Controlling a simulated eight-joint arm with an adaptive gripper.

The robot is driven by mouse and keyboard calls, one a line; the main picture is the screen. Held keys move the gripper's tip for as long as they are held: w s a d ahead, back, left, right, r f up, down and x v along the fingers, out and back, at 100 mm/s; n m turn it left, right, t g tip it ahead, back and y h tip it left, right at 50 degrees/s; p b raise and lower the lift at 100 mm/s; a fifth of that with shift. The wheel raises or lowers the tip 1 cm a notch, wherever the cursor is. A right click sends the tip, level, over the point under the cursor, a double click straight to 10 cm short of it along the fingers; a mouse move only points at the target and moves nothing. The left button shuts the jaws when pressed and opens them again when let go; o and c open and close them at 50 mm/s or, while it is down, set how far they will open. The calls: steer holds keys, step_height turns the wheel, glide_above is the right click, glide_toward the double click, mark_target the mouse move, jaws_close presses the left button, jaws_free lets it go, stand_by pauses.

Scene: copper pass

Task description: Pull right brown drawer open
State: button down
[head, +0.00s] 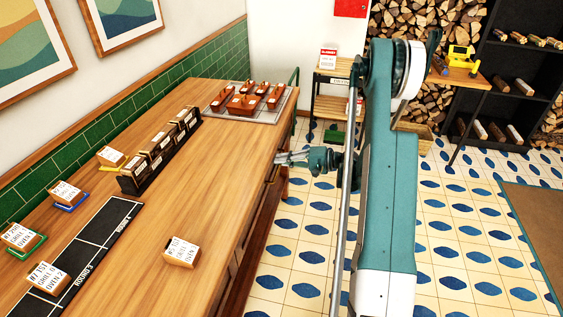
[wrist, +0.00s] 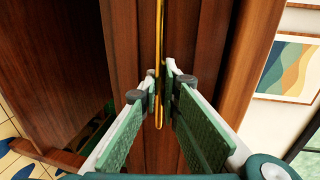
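The brown drawer (wrist: 130,30) has a dark wooden front that fills the middle of the wrist view, which is turned on its side. A thin brass handle (wrist: 158,40) runs along that front. My gripper (wrist: 160,88) is at the front with its two green-padded fingers on either side of the handle. A narrow gap shows between the fingertips, and I see no clear grip on the handle. In the head view my gripper (head: 280,158) is at the right side of the wooden counter (head: 215,200), just below its top edge. The drawer front is mostly hidden there.
The counter top holds a tray (head: 212,101) with several brown dishes, a dark ticket rack (head: 135,182) and several label blocks. Tiled floor (head: 450,230) is clear to the right of my arm.

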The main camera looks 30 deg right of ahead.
steer(key=shift+s+d, duration=0.1)
steer(key=f+v, duration=0.2)
steer(key=v, duration=1.1)
steer(key=s+d+f+v, duration=0.1)
steer(key=f+v, duration=0.2)
steer(key=v, duration=1)
steer(key=f+v, duration=0.3)
steer(key=v, duration=1.1)
steer(key=shift+s+d+f, duration=0.25)
steer(key=c, duration=2.8)
jaws_free()
steer(key=shift+r, duration=0.1)
